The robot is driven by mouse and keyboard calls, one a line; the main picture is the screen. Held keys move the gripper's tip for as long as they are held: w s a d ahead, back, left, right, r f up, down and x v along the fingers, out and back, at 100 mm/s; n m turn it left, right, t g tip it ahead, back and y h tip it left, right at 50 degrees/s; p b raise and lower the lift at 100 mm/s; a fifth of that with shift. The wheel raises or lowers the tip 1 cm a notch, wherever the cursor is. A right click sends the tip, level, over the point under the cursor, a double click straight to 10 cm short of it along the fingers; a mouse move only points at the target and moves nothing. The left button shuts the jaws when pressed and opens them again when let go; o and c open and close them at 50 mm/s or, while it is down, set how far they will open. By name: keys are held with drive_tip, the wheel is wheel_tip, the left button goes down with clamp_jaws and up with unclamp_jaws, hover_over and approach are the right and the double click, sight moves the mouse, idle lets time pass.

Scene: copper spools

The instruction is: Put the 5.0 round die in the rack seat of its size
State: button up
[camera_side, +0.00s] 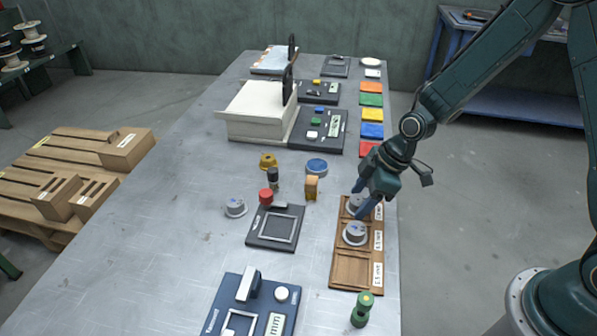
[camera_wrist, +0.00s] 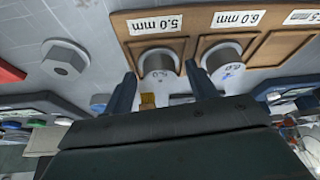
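The wooden rack (camera_side: 350,269) lies at the right side of the table, with seats labelled along its edge. The grey 5.0 round die (camera_wrist: 159,64) sits in the seat labelled 5.0 mm, the far one in the side view. Its knob shows partly behind my fingers in the side view (camera_side: 353,203). My gripper (camera_wrist: 161,70) is open, with one finger on each side of the die and visible gaps between. A similar grey die (camera_side: 355,233) marked 6.0 sits in the middle seat, labelled 6.0 mm. The near seat is empty.
Another grey die (camera_side: 235,207) lies on the table left of the dark tray (camera_side: 262,239). A grey hexagonal die (camera_wrist: 65,56) lies beyond the rack's 5.0 end. A green piece (camera_side: 361,309) stands near the rack's near end. Coloured tiles (camera_side: 372,130) line the far right edge.

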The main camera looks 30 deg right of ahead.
drive_tip(key=shift+r, duration=0.15)
drive_tip(key=shift+d+r, duration=0.1)
drive_tip(key=shift+r, duration=0.3)
drive_tip(key=v, duration=1.1)
drive_tip(key=shift+r, duration=0.25)
drive_tip(key=shift+s, duration=0.1)
drive_tip(key=s+d+r+m+t+h, duration=0.1)
drive_tip(key=s+d+r+m+h, duration=0.1)
drive_tip(key=s+r+m, duration=0.3)
drive_tip(key=s+d+r+m+t+h, duration=0.1)
drive_tip(key=s+r+m, duration=0.4)
drive_tip(key=s, duration=0.9)
drive_tip(key=shift+d+r+m+t+h, duration=0.4)
drive_tip(key=shift+d+r, duration=0.25)
drive_tip(key=shift+r, duration=0.8)
